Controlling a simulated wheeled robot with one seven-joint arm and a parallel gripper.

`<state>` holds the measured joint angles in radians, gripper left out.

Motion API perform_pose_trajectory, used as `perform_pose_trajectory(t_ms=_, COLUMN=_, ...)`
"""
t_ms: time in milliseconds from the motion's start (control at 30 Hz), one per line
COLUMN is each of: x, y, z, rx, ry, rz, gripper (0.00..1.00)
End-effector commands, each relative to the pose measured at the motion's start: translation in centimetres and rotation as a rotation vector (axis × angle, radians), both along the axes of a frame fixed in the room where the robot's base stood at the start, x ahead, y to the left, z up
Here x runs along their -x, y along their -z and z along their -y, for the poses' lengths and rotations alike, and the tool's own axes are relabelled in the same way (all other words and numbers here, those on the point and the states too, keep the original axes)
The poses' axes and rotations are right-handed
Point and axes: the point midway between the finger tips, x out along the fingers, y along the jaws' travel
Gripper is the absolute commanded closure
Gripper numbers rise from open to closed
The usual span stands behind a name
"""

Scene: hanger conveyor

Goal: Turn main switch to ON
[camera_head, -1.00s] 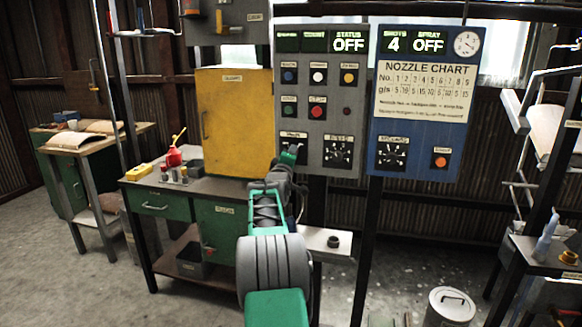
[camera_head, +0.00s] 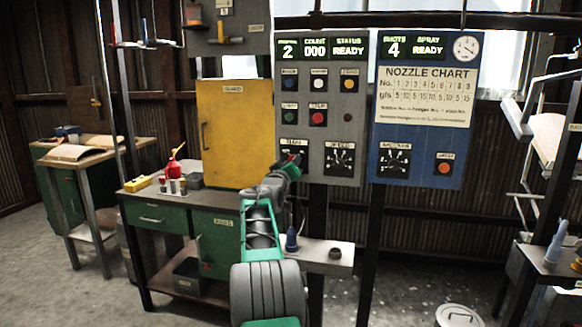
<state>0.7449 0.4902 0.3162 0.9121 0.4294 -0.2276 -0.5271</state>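The grey control panel (camera_head: 318,66) stands ahead, with several coloured buttons and a dial. Its display (camera_head: 350,48) reads STATUS READY, with a 2 and COUNT 000 beside it. The main switch at the panel's lower left, under a small label (camera_head: 292,143), is mostly hidden by my gripper (camera_head: 291,160). My gripper is at the switch, at the end of my green and dark arm. Its fingers are too small and covered to tell whether they are open or shut, or whether they touch the switch.
The blue panel (camera_head: 418,150) with the nozzle chart stands to the right; its display reads SHOTS 4 and SPRAY READY. A yellow cabinet (camera_head: 234,125) stands on the green workbench (camera_head: 160,215) at left. A small shelf (camera_head: 318,262) with a blue-tipped bottle (camera_head: 291,240) is below the panel.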

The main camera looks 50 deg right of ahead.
Motion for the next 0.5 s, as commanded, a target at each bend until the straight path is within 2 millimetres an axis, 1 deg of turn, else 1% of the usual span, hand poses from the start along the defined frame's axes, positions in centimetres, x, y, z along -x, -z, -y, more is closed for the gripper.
perform_pose_trajectory(t_ms=467, x=-0.01, y=0.02, z=0.01, rx=-0.006, ry=0.000, rz=0.013, gripper=1.00)
perform_pose_trajectory(t_ms=500, x=-0.01, y=0.01, z=0.01, rx=-0.006, ry=0.000, rz=0.013, gripper=0.66)
